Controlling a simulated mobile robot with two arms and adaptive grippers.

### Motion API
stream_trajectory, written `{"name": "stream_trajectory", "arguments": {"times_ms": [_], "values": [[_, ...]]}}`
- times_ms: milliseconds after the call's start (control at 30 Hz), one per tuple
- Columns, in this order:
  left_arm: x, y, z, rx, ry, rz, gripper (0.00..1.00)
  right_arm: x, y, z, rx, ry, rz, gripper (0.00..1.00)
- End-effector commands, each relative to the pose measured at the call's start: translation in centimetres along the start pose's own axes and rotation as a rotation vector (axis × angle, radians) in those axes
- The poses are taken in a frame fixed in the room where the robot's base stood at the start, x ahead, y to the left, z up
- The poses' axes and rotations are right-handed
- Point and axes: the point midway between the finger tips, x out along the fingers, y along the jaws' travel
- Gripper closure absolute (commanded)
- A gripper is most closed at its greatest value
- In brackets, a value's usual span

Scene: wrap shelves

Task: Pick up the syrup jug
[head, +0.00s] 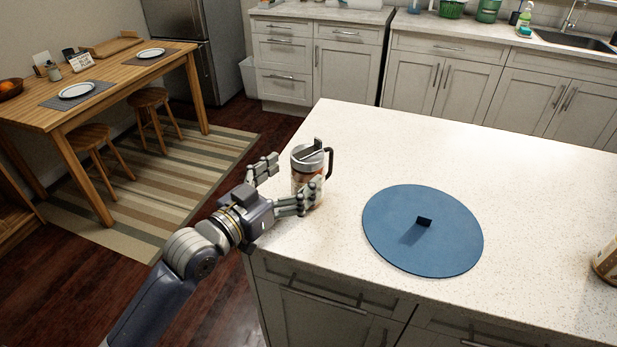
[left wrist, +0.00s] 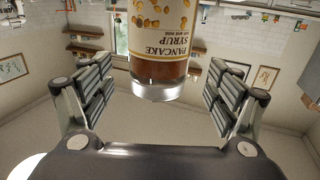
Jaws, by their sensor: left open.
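The syrup jug (head: 309,160) stands upright near the left edge of the counter in the head view. It has a grey lid and a dark handle on its right side. In the left wrist view the jug (left wrist: 162,45) shows upside down, with a "Pancake Syrup" label and a clear base; its other end is cut off by the frame. My left gripper (head: 293,178) is open at the jug, one finger to its left and one across its lower front. In the left wrist view the jug lies between the spread fingers, with gaps on both sides. My right gripper is out of view.
A round blue mat (head: 450,255) with a small dark block (head: 424,221) lies right of the jug. A brown-labelled container (head: 608,262) is cut off at the right edge. The pale counter (head: 430,145) is otherwise clear. A wooden table (head: 110,70) stands at the left.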

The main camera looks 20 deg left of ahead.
Motion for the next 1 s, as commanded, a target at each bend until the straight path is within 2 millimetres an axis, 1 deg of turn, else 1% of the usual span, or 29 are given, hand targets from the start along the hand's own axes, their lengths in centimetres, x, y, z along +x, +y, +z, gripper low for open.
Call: {"name": "stream_trajectory", "arguments": {"times_ms": [200, 300, 400, 700, 733, 767, 800, 867, 900, 967, 1000], "values": [[2.6, 0.2, 0.5, -0.001, 0.003, 0.000, 0.18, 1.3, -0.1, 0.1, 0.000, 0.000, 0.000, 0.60], [3.8, 0.1, 0.4, 0.000, 0.003, -0.001, 0.18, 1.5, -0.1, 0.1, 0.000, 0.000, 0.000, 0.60], [4.5, 0.2, 0.4, 0.000, 0.001, 0.000, 0.18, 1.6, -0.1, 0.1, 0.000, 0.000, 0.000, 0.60], [4.8, 0.2, 0.4, 0.001, -0.001, 0.000, 0.18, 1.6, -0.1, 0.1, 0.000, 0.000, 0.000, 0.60], [4.8, 0.2, 0.4, 0.001, -0.001, 0.000, 0.22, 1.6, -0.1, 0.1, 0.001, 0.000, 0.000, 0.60], [4.8, 0.2, 0.4, 0.001, -0.001, 0.000, 0.29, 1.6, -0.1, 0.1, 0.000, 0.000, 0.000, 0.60], [4.8, 0.2, 0.4, 0.001, 0.000, 0.000, 0.38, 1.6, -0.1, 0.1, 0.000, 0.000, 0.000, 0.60], [4.8, 0.2, 0.4, 0.001, 0.000, 0.000, 0.52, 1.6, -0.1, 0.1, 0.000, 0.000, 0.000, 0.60], [4.8, 0.2, 0.4, 0.001, 0.000, 0.000, 0.61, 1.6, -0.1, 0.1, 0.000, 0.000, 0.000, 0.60], [4.8, 0.2, 0.4, 0.001, 0.000, 0.000, 0.74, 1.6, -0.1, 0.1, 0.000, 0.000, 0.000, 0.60], [4.8, 0.2, 0.4, 0.001, 0.000, 0.000, 0.84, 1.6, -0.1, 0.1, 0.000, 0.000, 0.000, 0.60]]}}
